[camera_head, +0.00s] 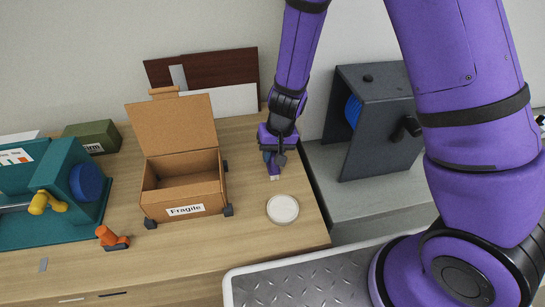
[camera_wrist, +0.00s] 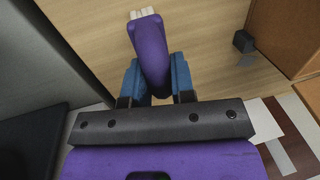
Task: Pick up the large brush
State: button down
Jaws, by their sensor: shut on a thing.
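The brush (camera_wrist: 148,45) has a thick purple handle and a pale, whitish tip. My gripper (camera_wrist: 156,80) is shut on its handle, with one blue finger on each side. The pale tip points away from the gripper in the wrist view. In the head view my gripper (camera_head: 272,158) is over the right part of the wooden table, and only the small pale end of the brush (camera_head: 276,177) shows below it. I cannot tell whether the tip touches the table.
An open cardboard box (camera_head: 184,190) marked "Fragile" stands left of my gripper. A round white lid-like disc (camera_head: 283,209) lies in front. A dark grey machine (camera_head: 385,140) stands right, a teal one (camera_head: 60,205) left. An orange tool (camera_head: 112,238) lies near the front.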

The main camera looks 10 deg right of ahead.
notch_tip(320, 180, up, 9)
jog(key=shift+r, duration=0.1)
dwell(0.3)
jog(key=c, duration=1.8)
grip_release()
jog(key=shift+s, duration=0.1)
